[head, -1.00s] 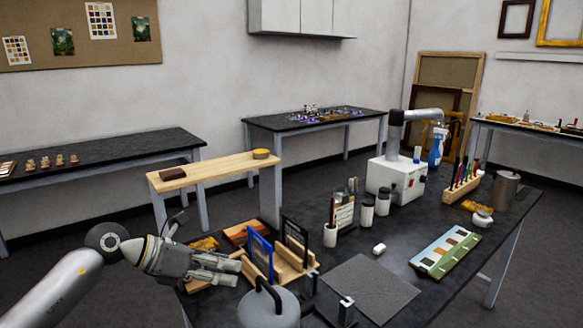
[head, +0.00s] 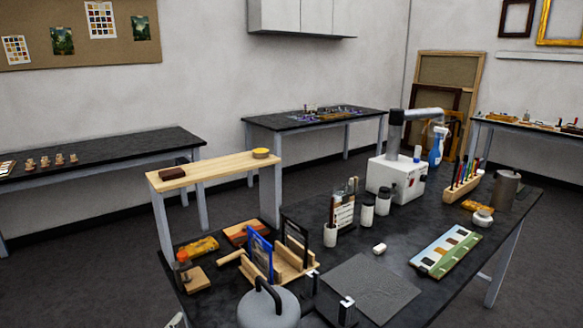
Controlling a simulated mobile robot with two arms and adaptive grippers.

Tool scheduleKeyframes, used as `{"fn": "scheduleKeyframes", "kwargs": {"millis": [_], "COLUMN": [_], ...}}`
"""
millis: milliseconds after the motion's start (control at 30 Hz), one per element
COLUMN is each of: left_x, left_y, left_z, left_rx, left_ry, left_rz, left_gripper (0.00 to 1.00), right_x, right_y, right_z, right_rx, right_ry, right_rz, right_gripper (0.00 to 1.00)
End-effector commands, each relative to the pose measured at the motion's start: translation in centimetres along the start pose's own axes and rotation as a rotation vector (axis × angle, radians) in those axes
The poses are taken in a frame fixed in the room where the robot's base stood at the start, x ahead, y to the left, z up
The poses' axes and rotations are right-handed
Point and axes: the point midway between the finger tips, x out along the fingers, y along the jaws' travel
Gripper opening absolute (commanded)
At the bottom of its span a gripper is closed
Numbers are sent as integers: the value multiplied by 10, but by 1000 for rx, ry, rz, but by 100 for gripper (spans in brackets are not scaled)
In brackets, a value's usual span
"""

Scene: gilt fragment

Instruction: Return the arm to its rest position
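In the head view neither gripper can be seen now. A small pale piece shows at the bottom edge left of centre, and I cannot tell what it is. The black worktable (head: 300,214) stands in front of me with tools on it. A wooden rack (head: 290,262) with a blue-framed panel (head: 260,252) sits at its left end. A gilt fragment (head: 198,246) lies behind a small wooden block with an orange-topped item (head: 183,258) at the table's left corner.
A grey rounded vessel with a black handle (head: 268,308) stands at the near edge. A white machine with an arm (head: 396,180) stands at the back. Floor at left is clear.

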Motion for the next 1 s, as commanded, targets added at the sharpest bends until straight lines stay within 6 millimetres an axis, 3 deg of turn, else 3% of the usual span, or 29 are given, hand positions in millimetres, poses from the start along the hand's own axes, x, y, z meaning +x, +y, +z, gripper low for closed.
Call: {"fn": "scheduleKeyframes", "kwargs": {"millis": [33, 100, 200, 400, 600, 867, 1000], "left_x": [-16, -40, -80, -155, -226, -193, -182], "left_y": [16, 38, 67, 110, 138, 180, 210], "left_z": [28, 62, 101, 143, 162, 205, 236], "left_rx": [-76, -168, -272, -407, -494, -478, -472], "left_ry": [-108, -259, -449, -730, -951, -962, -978], "left_rz": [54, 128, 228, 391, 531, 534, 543], "left_gripper": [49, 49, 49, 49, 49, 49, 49], "right_x": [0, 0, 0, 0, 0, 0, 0], "right_y": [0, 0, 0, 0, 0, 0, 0], "right_z": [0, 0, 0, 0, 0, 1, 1], "right_rx": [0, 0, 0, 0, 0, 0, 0], "right_ry": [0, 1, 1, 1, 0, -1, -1], "right_rz": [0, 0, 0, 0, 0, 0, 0], "right_gripper": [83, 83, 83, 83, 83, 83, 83]}}
